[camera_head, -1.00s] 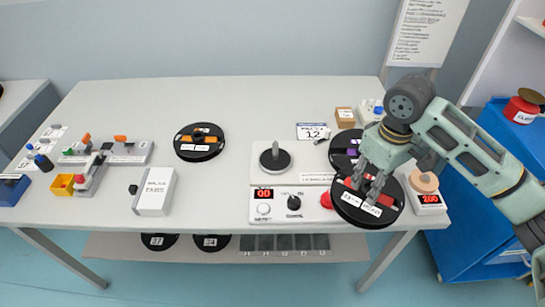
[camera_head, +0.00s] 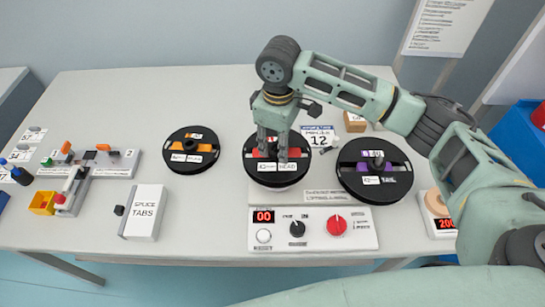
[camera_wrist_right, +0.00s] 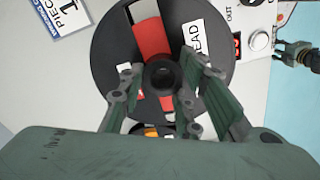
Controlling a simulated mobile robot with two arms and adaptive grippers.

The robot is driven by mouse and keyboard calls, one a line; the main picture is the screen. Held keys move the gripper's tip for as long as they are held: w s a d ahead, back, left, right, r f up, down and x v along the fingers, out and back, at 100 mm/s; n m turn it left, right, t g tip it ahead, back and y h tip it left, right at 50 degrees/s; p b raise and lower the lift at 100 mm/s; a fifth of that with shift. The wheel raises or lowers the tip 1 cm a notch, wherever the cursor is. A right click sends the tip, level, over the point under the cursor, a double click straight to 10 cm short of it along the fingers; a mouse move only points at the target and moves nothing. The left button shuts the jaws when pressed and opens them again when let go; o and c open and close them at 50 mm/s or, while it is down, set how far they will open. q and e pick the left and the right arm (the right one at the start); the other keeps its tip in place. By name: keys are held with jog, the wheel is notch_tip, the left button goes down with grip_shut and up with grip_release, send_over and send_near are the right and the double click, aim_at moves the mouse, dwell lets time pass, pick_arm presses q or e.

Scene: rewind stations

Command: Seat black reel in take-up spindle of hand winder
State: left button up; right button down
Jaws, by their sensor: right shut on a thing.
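The black reel with a red hub (camera_head: 265,172) is over the left spindle position of the hand winder (camera_head: 257,216) and hides that spindle. My right gripper (camera_head: 283,158) points down, shut on the reel at its hub. In the right wrist view my gripper's fingers (camera_wrist_right: 175,98) are on either side of a dark round part at the reel's centre, and the reel (camera_wrist_right: 120,50) fills much of the picture. I cannot tell whether the reel is seated or just above the spindle. A black reel with a purple hub (camera_head: 396,187) lies on the winder's right side.
A black reel with an orange hub (camera_head: 191,165) lies to the left. A splice tabs box (camera_head: 144,213), a splicer (camera_head: 75,185) and a yellow bin (camera_head: 42,203) stand further left. A card (camera_head: 319,137) lies behind the winder. A red display reads 00 (camera_head: 264,216).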

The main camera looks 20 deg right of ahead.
aim_at(277, 159)
jog(key=shift+s+f, duration=0.15)
jog(key=shift+f, duration=0.65)
notch_tip(277, 159, down, 4)
jog(key=shift+p, duration=0.4)
pick_arm(q)
jog(key=shift+w+r, duration=0.5)
jog(key=shift+r, duration=0.05)
pick_arm(e)
jog(key=shift+f, duration=0.35)
jog(key=c, duration=1.3)
grip_release()
jog(key=shift+f, duration=0.15)
pick_arm(q)
jog(key=shift+s, duration=0.25)
pick_arm(e)
jog(key=shift+r, duration=0.3)
pick_arm(q)
jog(key=shift+f+b, duration=0.9)
jog(key=shift+f, duration=0.05)
pick_arm(e)
notch_tip(277, 159, up, 12)
jog(key=shift+f, duration=0.15)
